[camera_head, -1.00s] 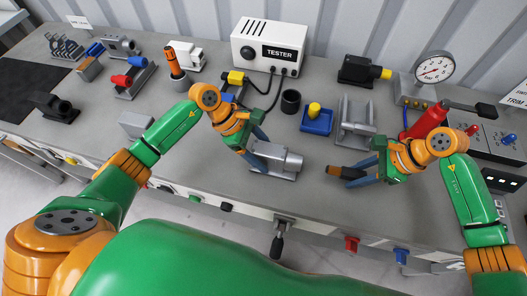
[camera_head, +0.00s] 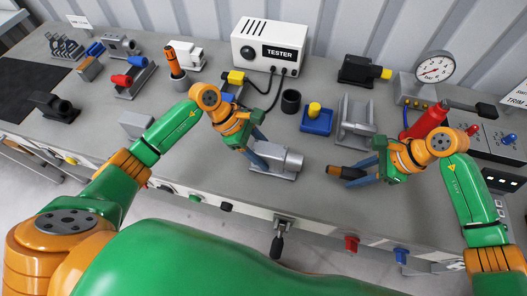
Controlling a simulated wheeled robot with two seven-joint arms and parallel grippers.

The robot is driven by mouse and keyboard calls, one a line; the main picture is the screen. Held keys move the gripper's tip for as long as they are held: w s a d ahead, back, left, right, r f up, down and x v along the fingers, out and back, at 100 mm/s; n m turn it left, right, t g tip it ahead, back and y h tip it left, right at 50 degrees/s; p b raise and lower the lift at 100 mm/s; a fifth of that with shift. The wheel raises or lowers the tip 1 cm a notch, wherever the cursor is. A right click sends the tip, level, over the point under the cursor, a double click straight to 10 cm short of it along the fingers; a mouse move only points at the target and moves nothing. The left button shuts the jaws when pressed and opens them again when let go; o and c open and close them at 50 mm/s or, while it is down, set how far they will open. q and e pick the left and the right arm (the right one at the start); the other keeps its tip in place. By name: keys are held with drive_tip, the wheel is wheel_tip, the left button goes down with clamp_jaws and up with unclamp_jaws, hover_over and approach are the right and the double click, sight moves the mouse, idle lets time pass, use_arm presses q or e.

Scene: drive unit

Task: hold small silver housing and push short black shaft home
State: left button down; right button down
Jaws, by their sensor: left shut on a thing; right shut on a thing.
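The small silver housing (camera_head: 285,158) sits on a grey base on the bench near the front edge, its round end facing right. My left gripper (camera_head: 260,163) is shut on the housing from its left side. The short black shaft (camera_head: 336,170) has a dark end and an orange-brown end. It lies level to the right of the housing, with a clear gap between them. My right gripper (camera_head: 354,177) is shut on the shaft at its right part. The fingers hide some of the shaft and the housing's left end.
The white tester (camera_head: 269,48) stands behind, its black cables running toward the middle. A blue tray (camera_head: 317,121) with a yellow knob, a black cup (camera_head: 290,102) and a grey bracket (camera_head: 355,125) stand behind the housing. A red bottle (camera_head: 424,120) is beside my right wrist.

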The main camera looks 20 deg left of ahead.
sight(337, 169)
drive_tip(key=shift+a, duration=0.1)
idle(0.5)
drive_tip(key=shift+a+f, duration=0.15)
drive_tip(key=shift+a, duration=2.2)
drive_tip(key=shift+a, duration=0.4)
drive_tip(key=shift+s+a, duration=0.15)
drive_tip(key=shift+a, duration=1.75)
drive_tip(key=shift+c, duration=2.1)
unclamp_jaws()
